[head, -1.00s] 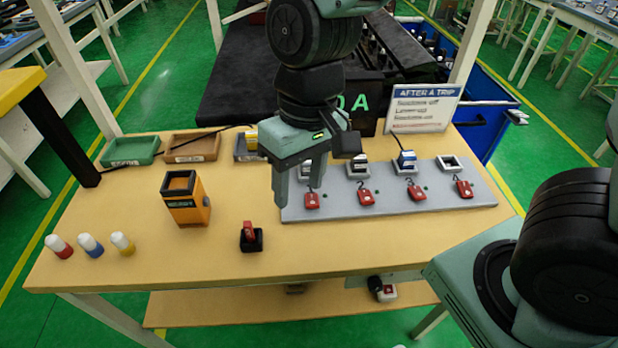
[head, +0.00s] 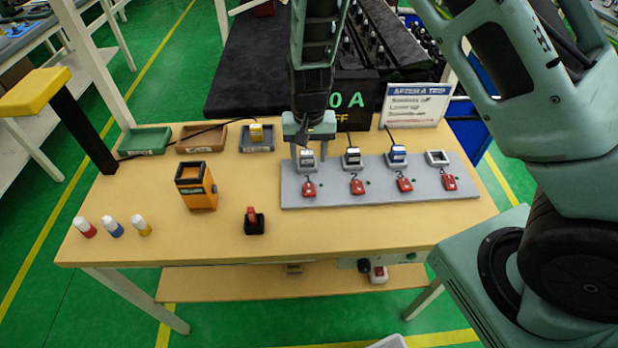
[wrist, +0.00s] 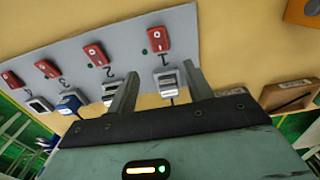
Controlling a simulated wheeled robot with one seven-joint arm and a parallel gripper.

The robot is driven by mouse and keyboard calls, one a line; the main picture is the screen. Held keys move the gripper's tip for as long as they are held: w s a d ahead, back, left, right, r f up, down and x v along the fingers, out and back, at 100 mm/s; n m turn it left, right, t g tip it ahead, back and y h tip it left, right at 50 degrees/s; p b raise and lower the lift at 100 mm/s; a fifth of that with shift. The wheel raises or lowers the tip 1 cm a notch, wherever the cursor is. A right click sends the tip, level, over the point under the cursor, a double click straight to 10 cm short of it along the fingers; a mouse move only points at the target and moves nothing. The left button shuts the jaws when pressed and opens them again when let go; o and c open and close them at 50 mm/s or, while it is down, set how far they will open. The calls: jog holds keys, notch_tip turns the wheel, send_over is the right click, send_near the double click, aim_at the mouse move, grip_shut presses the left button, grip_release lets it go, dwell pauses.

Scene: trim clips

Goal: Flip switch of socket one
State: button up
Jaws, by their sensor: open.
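A grey panel (head: 330,195) carries a row of red switches with sockets behind them. The leftmost red switch (head: 309,188) is the one nearest my gripper; it also shows in the wrist view (wrist: 158,38). The leftmost socket holds a pale plug (head: 307,160), also in the wrist view (wrist: 167,80). My gripper (head: 307,158) is open and empty, over that socket, behind the leftmost switch. In the wrist view its fingers (wrist: 160,75) stand on either side of the plug; I cannot tell whether they touch it.
More plugs, one blue (head: 397,155), sit in the middle sockets; the rightmost socket (head: 437,157) is empty. A sign (head: 415,105) and a dark display reading "0 A" (head: 345,100) stand behind.

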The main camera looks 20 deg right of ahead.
aim_at(309, 185)
notch_tip(309, 185, down, 10)
jog(key=shift+f+p, duration=0.1)
jog(key=shift+p, duration=0.95)
